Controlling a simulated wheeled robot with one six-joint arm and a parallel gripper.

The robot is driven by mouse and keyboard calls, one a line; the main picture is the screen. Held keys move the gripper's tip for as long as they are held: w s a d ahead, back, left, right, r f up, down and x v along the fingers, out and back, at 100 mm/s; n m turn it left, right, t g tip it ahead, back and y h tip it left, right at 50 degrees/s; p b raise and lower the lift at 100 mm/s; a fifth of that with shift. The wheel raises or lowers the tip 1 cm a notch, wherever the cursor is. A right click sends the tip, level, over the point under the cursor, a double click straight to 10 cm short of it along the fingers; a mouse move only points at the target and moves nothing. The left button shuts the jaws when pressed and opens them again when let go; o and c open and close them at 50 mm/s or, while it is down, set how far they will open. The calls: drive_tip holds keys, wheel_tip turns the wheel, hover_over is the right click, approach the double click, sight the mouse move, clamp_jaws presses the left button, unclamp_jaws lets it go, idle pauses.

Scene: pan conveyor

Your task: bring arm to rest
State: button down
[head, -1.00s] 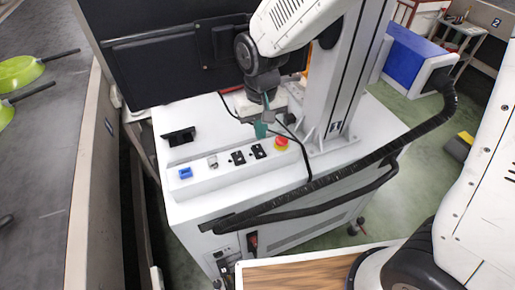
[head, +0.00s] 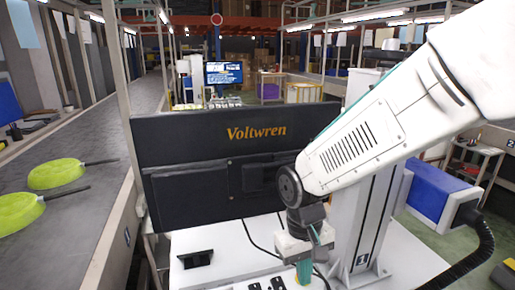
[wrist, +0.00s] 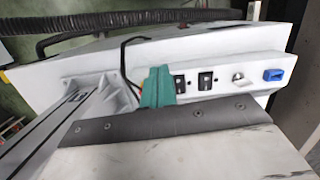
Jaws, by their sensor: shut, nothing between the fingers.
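My gripper (head: 303,270) hangs from my white arm, pointing down, at the lower middle of the head view. Its teal fingers are shut and empty. They are above the white machine cabinet, beside its row of switches. In the wrist view the teal fingers (wrist: 157,86) stand in front of the sloped switch panel (wrist: 225,65). A sliver of yellow and red shows at their left edge; the rest is hidden behind them. Whether the fingers touch the panel I cannot tell.
A black monitor back marked Voltwren (head: 230,165) stands behind the cabinet top (head: 205,245). A white column (head: 360,225) rises close right of my gripper. A conveyor (head: 85,215) with green pans (head: 55,174) runs at left.

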drive_tip(key=s+d+r+m+t, duration=0.2)
drive_tip(key=s+d+r+m, duration=0.2)
drive_tip(key=s+d+r, duration=0.9)
drive_tip(key=s+d, duration=0.1)
drive_tip(key=d, duration=0.2)
drive_tip(key=shift+s+d+r+t+y, duration=0.2)
drive_tip(key=shift+d+t+y, duration=0.1)
drive_tip(key=shift+t+y, duration=0.1)
